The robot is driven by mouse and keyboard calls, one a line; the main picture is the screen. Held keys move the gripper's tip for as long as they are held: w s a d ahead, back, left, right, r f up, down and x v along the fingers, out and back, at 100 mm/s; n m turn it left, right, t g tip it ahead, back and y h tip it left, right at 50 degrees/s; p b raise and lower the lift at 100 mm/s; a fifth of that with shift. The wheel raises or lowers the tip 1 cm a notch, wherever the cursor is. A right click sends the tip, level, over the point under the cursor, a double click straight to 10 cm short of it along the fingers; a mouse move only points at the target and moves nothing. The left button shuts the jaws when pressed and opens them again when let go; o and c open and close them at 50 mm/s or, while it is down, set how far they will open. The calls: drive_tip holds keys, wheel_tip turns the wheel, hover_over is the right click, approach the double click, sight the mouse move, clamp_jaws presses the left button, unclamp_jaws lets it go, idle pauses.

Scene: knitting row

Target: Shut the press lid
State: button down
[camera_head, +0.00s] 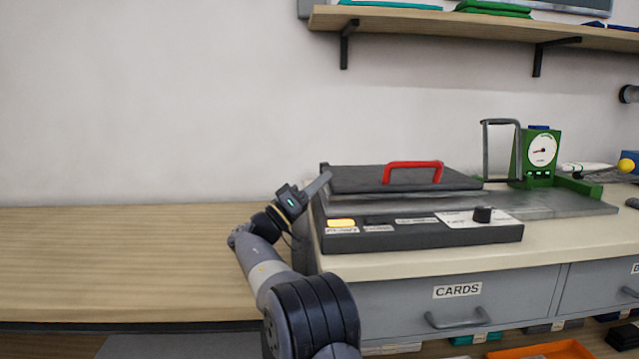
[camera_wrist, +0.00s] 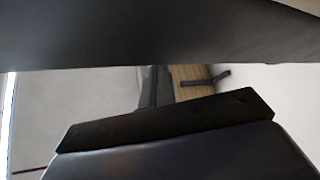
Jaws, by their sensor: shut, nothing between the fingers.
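The press (camera_head: 420,234) stands on the counter, with a yellow-lit button and a dark knob on its front panel. Its dark lid (camera_head: 345,179) with a red handle (camera_head: 413,165) lies low and nearly level over the grey bed (camera_head: 400,205). In the wrist view a dark surface fills the top, and a black part of my gripper (camera_wrist: 165,122) crosses below.
A green dial gauge (camera_head: 541,149) and a grey-framed stand are right of the press. A shelf (camera_head: 460,28) with folded cloth hangs above. The wooden table (camera_head: 120,250) at left is clear. A drawer marked CARDS (camera_head: 457,291) is below the press.

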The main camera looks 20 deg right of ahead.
wheel_tip(320, 180, up, 3)
drive_tip(key=shift+s+d+f+p, duration=0.1)
drive_tip(key=shift+s+p, duration=0.05)
drive_tip(key=shift+p, duration=0.15)
drive_tip(key=shift+w+a, duration=0.35)
drive_tip(key=shift+a, duration=0.2)
drive_tip(key=w+a+f+p, duration=0.1)
drive_tip(key=a+f+p, duration=0.1)
drive_tip(key=a+f, duration=0.3)
drive_tip(key=shift+w+a+f, duration=0.25)
drive_tip(key=shift+w+a, duration=0.15)
drive_tip(key=shift+a, duration=0.4)
drive_tip(key=d+r, duration=0.1)
drive_tip(key=d, duration=0.1)
drive_tip(key=s+d+r+b, duration=0.1)
drive_tip(key=d+r, duration=0.1)
drive_tip(key=s+d+r+b, duration=0.1)
drive_tip(key=d+r, duration=0.1)
drive_tip(key=shift+d+r, duration=0.15)
drive_tip(key=shift+d, duration=0.25)
drive_tip(key=shift+s+d+f+b, duration=0.1)
drive_tip(key=shift+d+f+b, duration=0.3)
drive_tip(key=shift+f, duration=0.55)
drive_tip(key=shift+s, duration=0.1)
